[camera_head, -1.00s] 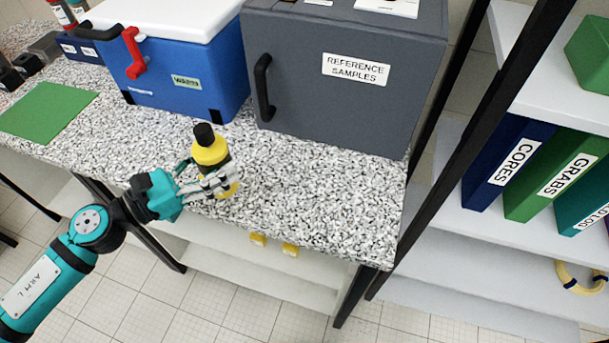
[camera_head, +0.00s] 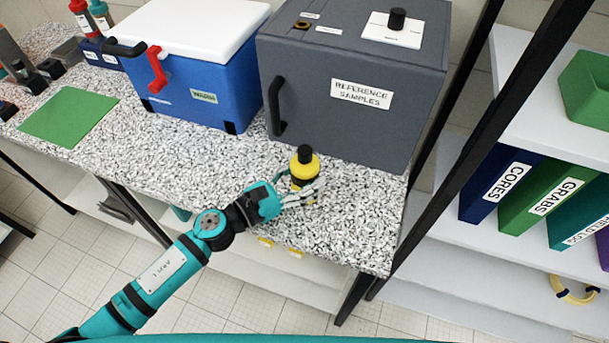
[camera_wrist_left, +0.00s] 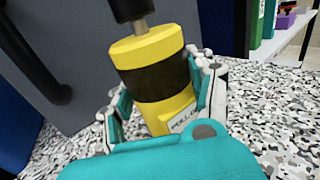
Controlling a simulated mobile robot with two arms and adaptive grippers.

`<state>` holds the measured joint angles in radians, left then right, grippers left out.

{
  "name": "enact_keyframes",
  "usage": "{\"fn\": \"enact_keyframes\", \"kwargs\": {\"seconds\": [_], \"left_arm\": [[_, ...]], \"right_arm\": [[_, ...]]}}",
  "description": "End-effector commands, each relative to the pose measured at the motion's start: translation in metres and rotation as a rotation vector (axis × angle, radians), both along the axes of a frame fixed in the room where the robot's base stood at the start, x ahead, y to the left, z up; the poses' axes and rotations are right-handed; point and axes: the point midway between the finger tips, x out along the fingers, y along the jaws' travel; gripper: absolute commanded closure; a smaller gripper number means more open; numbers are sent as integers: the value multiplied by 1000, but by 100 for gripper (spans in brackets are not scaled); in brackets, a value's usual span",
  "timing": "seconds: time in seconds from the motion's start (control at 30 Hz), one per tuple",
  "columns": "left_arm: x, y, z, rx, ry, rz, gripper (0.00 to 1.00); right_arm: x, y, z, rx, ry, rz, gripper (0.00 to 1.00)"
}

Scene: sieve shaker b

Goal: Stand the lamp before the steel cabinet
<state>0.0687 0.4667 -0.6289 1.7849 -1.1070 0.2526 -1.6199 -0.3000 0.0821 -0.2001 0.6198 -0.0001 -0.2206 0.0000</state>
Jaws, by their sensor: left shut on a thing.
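The lamp is a yellow cylinder with a dark band and a black top; it shows in the head view (camera_head: 304,168) and large in the left wrist view (camera_wrist_left: 152,65). My left gripper (camera_head: 303,191) is shut around the lamp's lower body, and its fingers show on both sides in the wrist view (camera_wrist_left: 165,110). The lamp is nearly upright over the speckled bench; whether its base touches the top cannot be told. The dark grey steel cabinet (camera_head: 345,115), labelled "REFERENCE SAMPLES", stands right behind the lamp. My right gripper is not in view.
A blue cool box (camera_head: 205,100) with a white lid stands left of the cabinet. A green mat (camera_head: 68,119) lies further left on the speckled bench (camera_head: 190,160). A dark post (camera_head: 475,125) and shelves with binders (camera_head: 540,200) stand at the right. Bench in front of the cabinet is clear.

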Motion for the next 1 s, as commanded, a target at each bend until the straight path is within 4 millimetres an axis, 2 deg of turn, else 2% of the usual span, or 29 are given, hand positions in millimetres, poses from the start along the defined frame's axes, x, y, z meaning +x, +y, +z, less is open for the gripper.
{"fn": "enact_keyframes", "kwargs": {"seconds": [0.4, 0.43, 0.5, 0.6, 0.97, 1.0], "left_arm": [[0, 0, -5, -2, -4, -1, 100], [0, 0, -5, -1, -2, 0, 43], [0, 0, -5, -1, -2, 0, 34], [0, 0, -5, -1, -2, 0, 21], [0, 1, 0, 0, -1, 0, 21], [-4, 6, -5, 1, 0, 0, 21]], "right_arm": [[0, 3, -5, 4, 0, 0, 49], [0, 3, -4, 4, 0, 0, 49], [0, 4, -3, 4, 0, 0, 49], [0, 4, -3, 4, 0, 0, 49], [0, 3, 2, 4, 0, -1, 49], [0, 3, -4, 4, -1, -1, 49]]}}
